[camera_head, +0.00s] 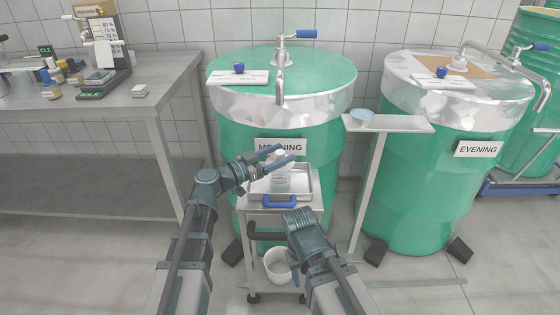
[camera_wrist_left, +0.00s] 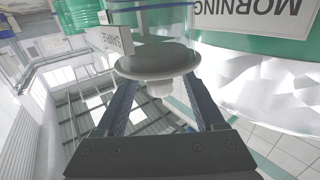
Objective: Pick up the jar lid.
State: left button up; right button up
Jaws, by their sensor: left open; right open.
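The sample jar (camera_head: 281,183) stands upright on a metal tray on the small cart, in front of the MORNING drum. Its pale lid (camera_wrist_left: 155,62) has a small knob and shows large in the left wrist view, with the labelled jar body beyond it. The lid looks seated on the jar. My left gripper (camera_head: 280,154) is open at the jar's top, its two fingers on either side of the lid's knob; I cannot tell whether they touch it. My right gripper (camera_head: 298,218) is open and empty, low in front of the cart's tray.
A white bucket (camera_head: 278,266) sits low on the cart. A bench (camera_head: 150,101) is at left.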

pick_arm(q)
jog(key=x, duration=0.3)
grip_shut()
dwell(0.3)
